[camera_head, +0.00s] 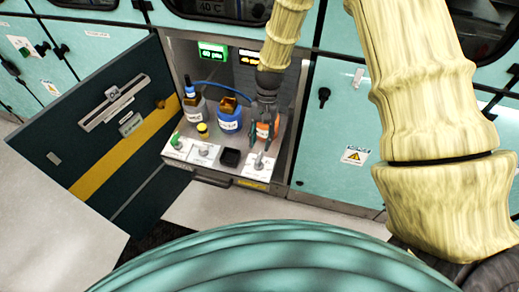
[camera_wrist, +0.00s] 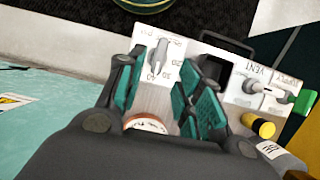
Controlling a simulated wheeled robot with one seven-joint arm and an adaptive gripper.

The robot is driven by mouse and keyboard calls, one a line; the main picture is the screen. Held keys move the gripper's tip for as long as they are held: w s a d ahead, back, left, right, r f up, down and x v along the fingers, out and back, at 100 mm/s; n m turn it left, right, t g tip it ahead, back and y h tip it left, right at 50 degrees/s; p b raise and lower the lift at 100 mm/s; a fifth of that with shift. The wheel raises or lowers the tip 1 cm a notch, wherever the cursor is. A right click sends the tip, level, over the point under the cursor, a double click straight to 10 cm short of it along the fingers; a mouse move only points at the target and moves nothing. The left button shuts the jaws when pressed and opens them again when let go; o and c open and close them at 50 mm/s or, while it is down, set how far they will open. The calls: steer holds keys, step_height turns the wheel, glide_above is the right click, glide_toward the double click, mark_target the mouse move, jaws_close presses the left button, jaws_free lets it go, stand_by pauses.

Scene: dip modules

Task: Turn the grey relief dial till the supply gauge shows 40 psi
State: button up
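The grey relief dial (camera_head: 259,161) stands on a white plate at the front right of the open compartment. In the wrist view the dial (camera_wrist: 158,54) is an upright grey knob with 20, 30 and 40 printed around it. Its end nearer me lies close to the 40, but I cannot tell which end is the pointer. My gripper (camera_head: 262,142) hangs just behind the dial. In the wrist view my gripper (camera_wrist: 165,62) is open, with the dial beyond and between its teal-padded fingers. A green-lit display (camera_head: 212,52) and an amber-lit display (camera_head: 250,58) are on the back wall; their readings are too small.
A green lever (camera_head: 176,139), a grey vent knob (camera_head: 204,151) and a black square recess (camera_head: 230,157) lie left of the dial. The dark door (camera_head: 100,115) hangs open at left.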

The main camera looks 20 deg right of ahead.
steer(key=shift+v, duration=2.75)
